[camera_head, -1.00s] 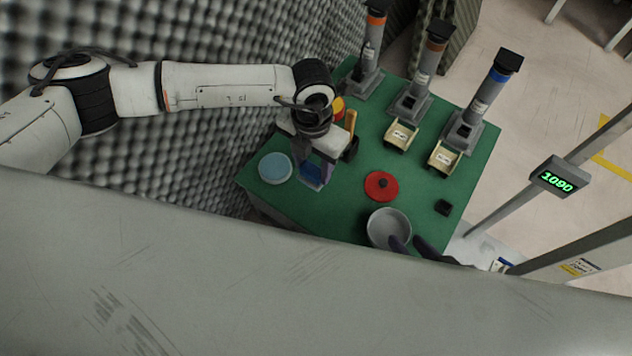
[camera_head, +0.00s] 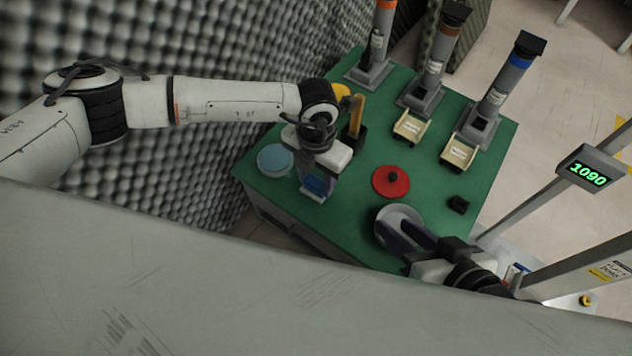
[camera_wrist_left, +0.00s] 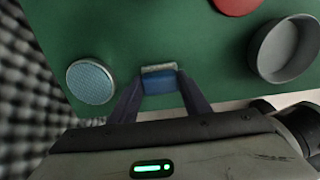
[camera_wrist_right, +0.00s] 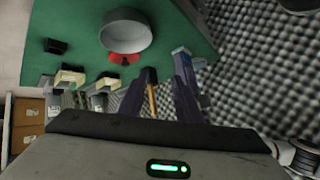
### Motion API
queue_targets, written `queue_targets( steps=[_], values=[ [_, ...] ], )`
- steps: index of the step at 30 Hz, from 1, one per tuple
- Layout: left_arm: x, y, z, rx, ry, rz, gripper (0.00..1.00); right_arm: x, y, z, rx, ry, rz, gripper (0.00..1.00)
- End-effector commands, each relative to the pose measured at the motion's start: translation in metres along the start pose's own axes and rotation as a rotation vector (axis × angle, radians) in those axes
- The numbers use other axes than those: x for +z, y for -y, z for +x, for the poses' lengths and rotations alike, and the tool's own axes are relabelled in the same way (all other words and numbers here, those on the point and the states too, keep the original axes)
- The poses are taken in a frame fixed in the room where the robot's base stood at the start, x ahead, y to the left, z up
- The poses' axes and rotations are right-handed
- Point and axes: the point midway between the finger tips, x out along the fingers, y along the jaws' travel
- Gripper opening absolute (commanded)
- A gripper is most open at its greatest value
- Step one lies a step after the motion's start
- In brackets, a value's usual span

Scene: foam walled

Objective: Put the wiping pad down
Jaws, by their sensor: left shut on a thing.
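The wiping pad (camera_head: 315,186), a blue block with a pale edge, is in my left gripper (camera_head: 314,190) near the front left edge of the green table. It also shows in the left wrist view (camera_wrist_left: 160,82), between the two fingers of my left gripper (camera_wrist_left: 160,85). The gripper is shut on it. I cannot tell whether the pad touches the table. My right gripper (camera_head: 398,230) is over the grey bowl (camera_head: 384,221), its dark fingers spread and empty. In the right wrist view its fingers (camera_wrist_right: 164,65) stand apart, with the bowl (camera_wrist_right: 125,38) beyond.
A round blue-topped dish (camera_head: 275,160) lies left of the pad on the green table (camera_head: 350,215). A scale display (camera_head: 588,174) reads 1090.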

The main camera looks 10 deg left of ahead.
Motion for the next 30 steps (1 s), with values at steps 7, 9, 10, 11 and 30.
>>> queue_targets(
  steps=[7,9,10,11,30],
  values=[
    [0.000,0.000,0.001,0.000,0.002,0.000,0.52,-0.001,0.001,-0.001,-0.001,-0.002,0.001,0.31],
    [0.000,0.000,0.001,0.000,0.002,0.000,0.62,-0.001,0.001,-0.001,-0.001,-0.002,0.001,0.31],
    [0.000,0.000,0.001,0.000,0.002,0.000,0.62,-0.001,0.001,-0.001,-0.001,-0.002,0.001,0.31],
    [0.000,0.000,0.001,0.000,0.002,0.000,0.62,-0.001,0.001,-0.001,-0.001,-0.002,0.001,0.31],
    [-0.003,-0.003,-0.051,0.000,0.002,0.000,0.62,0.017,-0.018,-0.007,0.084,0.122,-0.028,0.31]
  ],
)
